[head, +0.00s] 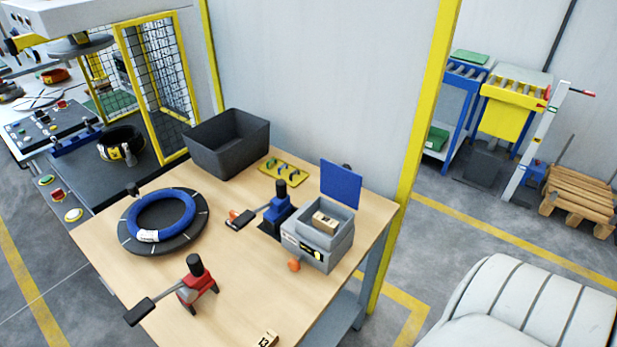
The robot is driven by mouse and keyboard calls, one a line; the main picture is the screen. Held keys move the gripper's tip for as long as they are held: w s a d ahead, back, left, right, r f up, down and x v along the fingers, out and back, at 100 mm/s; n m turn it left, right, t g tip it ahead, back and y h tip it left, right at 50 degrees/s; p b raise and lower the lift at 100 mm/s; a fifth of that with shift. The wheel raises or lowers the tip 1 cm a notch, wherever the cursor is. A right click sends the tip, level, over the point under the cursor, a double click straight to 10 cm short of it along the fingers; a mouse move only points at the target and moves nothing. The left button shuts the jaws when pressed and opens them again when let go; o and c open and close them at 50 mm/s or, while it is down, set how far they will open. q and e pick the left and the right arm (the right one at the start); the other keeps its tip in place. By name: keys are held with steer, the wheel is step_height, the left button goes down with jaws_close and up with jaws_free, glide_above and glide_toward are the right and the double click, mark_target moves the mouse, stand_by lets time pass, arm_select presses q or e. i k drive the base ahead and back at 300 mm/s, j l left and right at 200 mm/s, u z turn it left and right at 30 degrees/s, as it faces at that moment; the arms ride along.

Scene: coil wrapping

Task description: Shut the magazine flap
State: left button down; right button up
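The magazine (318,236) is a grey box near the right edge of the wooden table. Its blue flap (340,183) stands up, open, at the back of the box. A tan block (325,222) lies inside and shows through the open top. An orange knob (294,265) is at the front left of the magazine. Neither of my grippers is in view.
On the table (250,300) are a blue ring (161,217) on a dark round plate, a dark bin (227,145), a blue lever device (279,208), a red lever device (197,287) and a marked block (268,340). Bare tabletop lies in front of the magazine.

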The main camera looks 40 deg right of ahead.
mark_target(341, 184)
steer(key=l+u, duration=0.45)
steer(key=l, duration=0.4)
steer(key=k+l+u, duration=0.1)
steer(key=l+u, duration=0.3)
steer(key=l, duration=0.45)
steer(key=k+l, duration=0.1)
steer(key=l, duration=0.4)
steer(key=k+l, duration=0.1)
steer(key=l, duration=0.4)
steer(key=k+l, duration=0.1)
steer(key=l, duration=0.4)
steer(key=u, duration=0.05)
